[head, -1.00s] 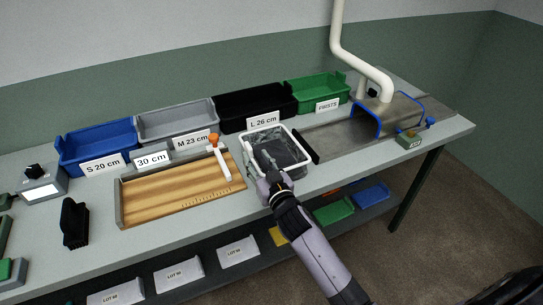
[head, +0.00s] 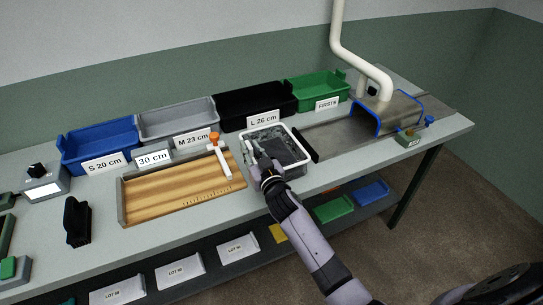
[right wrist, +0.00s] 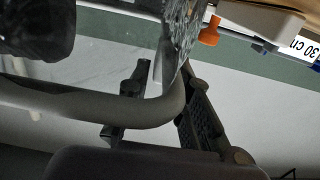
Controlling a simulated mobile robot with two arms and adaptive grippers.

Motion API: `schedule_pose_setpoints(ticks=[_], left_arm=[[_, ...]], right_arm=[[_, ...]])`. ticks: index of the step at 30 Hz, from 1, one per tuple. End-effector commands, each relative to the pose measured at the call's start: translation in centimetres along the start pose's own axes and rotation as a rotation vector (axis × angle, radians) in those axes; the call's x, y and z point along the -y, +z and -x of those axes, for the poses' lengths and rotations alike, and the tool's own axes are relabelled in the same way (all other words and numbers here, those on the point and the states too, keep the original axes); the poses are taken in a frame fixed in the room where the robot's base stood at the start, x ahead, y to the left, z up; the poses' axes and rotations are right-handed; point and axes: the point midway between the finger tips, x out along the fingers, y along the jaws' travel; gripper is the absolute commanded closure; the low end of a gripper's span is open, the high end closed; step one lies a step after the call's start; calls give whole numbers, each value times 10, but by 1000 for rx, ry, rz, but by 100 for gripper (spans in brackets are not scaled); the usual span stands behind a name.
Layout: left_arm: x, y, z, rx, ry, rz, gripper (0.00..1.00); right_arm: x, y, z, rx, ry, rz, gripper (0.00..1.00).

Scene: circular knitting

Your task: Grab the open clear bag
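The open clear bag (head: 284,150) seems to be the see-through, greyish liner inside a white-rimmed holder at the front middle of the bench; its exact edges are hard to tell. My right gripper (head: 261,163) is at the front left edge of this holder, fingers pointing toward it. In the right wrist view, the two dark fingers of the gripper (right wrist: 166,95) stand apart. The thick pale rim (right wrist: 75,106) and a speckled see-through sheet (right wrist: 178,40) show between or just beyond them. I cannot tell whether they touch. My left gripper is not in view.
A wooden measuring board (head: 180,187) with a white slider lies left of the holder. A metal machine (head: 385,118) with a blue-edged opening stands to the right. Blue (head: 98,140), grey (head: 178,118), black (head: 258,102) and green (head: 316,88) bins line the back.

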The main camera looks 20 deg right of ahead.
Motion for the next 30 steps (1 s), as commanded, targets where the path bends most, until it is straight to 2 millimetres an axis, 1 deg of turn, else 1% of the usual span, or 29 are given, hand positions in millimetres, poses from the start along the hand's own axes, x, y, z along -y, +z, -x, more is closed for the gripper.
schedule_pose_setpoints(ticks=[1,7,8,30], left_arm=[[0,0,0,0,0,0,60],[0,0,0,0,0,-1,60],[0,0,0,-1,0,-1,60],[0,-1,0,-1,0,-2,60]], right_arm=[[0,0,0,0,0,0,86],[0,0,0,0,0,1,100],[0,0,0,0,0,1,100],[0,-3,0,-3,0,2,100]])
